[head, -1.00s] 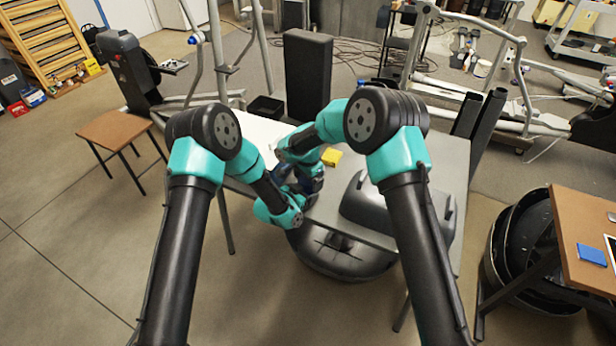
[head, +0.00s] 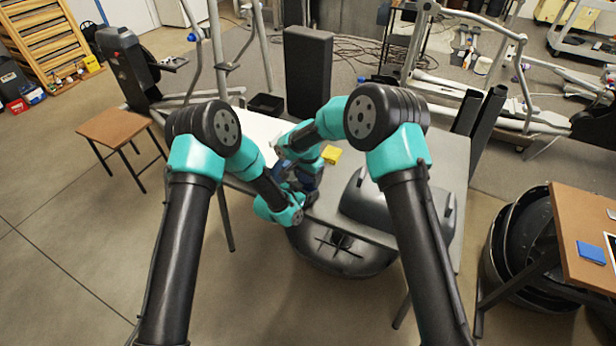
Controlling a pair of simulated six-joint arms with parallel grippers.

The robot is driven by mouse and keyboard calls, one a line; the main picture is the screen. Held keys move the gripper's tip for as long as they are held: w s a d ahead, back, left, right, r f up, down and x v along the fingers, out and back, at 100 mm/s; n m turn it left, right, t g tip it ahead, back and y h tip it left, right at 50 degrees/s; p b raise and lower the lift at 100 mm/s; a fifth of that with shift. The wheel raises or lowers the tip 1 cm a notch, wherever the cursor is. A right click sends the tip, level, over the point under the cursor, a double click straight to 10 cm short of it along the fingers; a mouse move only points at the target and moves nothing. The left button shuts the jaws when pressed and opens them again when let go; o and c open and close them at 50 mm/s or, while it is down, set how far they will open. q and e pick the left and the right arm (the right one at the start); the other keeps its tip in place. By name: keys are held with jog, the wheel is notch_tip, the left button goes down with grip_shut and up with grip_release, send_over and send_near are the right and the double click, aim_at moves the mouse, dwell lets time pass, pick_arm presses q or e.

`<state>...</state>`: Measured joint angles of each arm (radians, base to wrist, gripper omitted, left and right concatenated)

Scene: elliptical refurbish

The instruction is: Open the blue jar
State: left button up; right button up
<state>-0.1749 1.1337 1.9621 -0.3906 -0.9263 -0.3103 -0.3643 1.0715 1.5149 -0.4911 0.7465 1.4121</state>
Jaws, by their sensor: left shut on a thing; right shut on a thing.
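The blue jar (head: 310,178) is on the table, mostly hidden behind my wrists; only a dark blue patch shows. My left gripper (head: 301,192) is at its lower near side, shut on the jar. My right gripper (head: 309,169) comes down from above and is shut on the jar's upper part. The fingertips are largely hidden by my wrists. I cannot tell whether the lid is apart from the body.
A large grey shell-shaped part (head: 385,208) sits on the right of the grey table (head: 452,165). A black upright block (head: 307,70) stands behind. The table's left part is partly covered by my arms.

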jog(key=n, duration=0.4)
jog(key=o, duration=1)
jog(key=shift+r, duration=2.25)
jog(key=shift+c, duration=0.3)
